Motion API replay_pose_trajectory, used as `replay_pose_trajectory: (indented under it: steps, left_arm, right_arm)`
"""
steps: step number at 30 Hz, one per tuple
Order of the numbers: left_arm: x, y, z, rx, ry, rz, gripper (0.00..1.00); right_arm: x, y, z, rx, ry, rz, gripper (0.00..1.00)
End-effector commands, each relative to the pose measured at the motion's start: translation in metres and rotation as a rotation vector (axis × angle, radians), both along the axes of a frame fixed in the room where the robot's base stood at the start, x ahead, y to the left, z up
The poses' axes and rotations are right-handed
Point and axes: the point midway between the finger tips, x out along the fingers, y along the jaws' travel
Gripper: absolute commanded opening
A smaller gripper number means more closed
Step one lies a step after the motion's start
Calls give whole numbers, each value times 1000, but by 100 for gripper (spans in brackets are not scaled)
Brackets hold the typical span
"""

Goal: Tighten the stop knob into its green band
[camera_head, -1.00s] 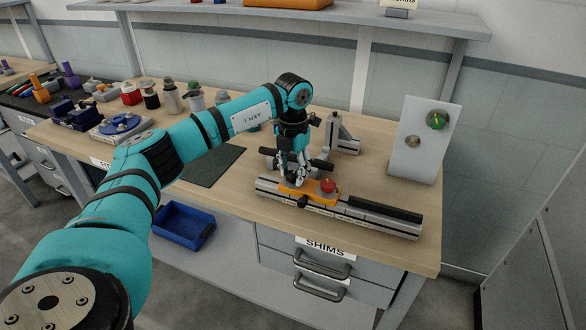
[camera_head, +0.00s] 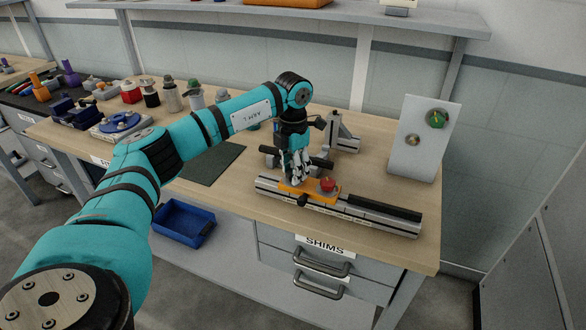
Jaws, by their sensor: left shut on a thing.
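An orange stop block (camera_head: 314,196) sits on the grey rail (camera_head: 380,217) on the workbench. My left gripper (camera_head: 299,182) points down at the left part of this block, with its fingers shut. The stop knob between the fingers is mostly hidden by them. A red round knob (camera_head: 328,185) stands on the right part of the block, beside the fingers. A small black knob (camera_head: 303,201) shows at the block's front. My right gripper is not in view.
A grey bracket (camera_head: 342,135) stands close behind the gripper. A dark mat (camera_head: 212,164) lies left of the rail. Several bottles and fixtures stand at the bench's left back. A blue bin (camera_head: 183,224) is below the bench top. The wood right of the bracket is clear.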

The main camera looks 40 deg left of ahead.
Motion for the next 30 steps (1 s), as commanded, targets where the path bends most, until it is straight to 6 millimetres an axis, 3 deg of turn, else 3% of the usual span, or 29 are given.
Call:
replay_pose_trajectory:
  steps: [2,3,8,20,30]
  left_arm:
    - [1,0,1,0,-3,1,5]
    - [1,0,1,0,-4,1,39]
    - [0,0,1,0,-2,2,60]
    - [1,0,10,0,-2,2,61]
    - [1,0,79,0,-6,2,61]
  right_arm:
    - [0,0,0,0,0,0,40]
    - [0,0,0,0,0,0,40]
    - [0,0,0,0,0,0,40]
    - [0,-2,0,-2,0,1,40]
    - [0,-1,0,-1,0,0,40]
